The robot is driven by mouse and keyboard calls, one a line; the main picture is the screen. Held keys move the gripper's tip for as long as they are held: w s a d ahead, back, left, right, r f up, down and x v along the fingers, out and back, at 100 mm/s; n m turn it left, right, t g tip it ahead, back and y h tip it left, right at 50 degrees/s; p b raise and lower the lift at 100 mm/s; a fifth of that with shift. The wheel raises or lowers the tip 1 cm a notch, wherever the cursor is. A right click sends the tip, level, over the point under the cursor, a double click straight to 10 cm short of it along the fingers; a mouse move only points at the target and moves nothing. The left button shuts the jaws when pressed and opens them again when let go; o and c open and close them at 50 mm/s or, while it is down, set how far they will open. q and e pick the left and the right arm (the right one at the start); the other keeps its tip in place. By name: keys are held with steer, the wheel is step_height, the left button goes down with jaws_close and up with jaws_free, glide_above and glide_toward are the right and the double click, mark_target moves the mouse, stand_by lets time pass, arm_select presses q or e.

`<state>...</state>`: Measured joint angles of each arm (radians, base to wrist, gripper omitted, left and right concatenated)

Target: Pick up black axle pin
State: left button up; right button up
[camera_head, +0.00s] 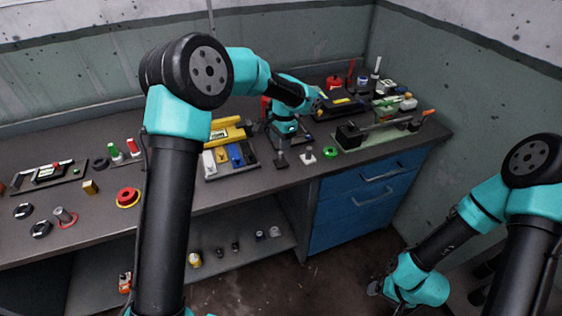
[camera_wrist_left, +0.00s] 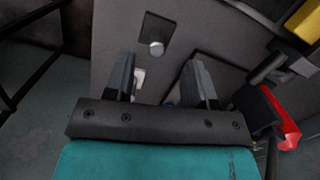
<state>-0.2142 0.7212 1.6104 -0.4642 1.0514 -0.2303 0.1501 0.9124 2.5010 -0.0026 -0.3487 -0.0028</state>
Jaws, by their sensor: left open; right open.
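A small black piece with a square base and a short upright pin (camera_head: 281,161) stands near the front edge of the bench; it looks like the black axle pin. In the left wrist view, its dark square base (camera_wrist_left: 153,28) and grey round pin end show beyond the fingers. My left gripper (camera_head: 283,143) points down just behind the piece, over the bench. In its wrist view the two fingers (camera_wrist_left: 158,80) are apart, with a small pale object partly visible between them. My right gripper (camera_head: 376,287) hangs low at the right, away from the bench, open; its fingers are small.
A tray with white, blue and yellow blocks (camera_head: 211,171) lies left of my left gripper. A pale peg on a base (camera_head: 308,156) and a green ring (camera_head: 330,152) lie right of the black piece. A fixture (camera_head: 345,134) stands further right. Blue drawers (camera_head: 365,190) are below.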

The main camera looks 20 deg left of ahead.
mark_target(280, 162)
arm_select(q)
steer(key=shift+s+a+f, duration=0.1)
steer(key=shift+f, duration=1)
steer(key=shift+f, duration=0.1)
steer(key=shift+f, duration=2.55)
steer(key=shift+c, duration=0.5)
jaws_close()
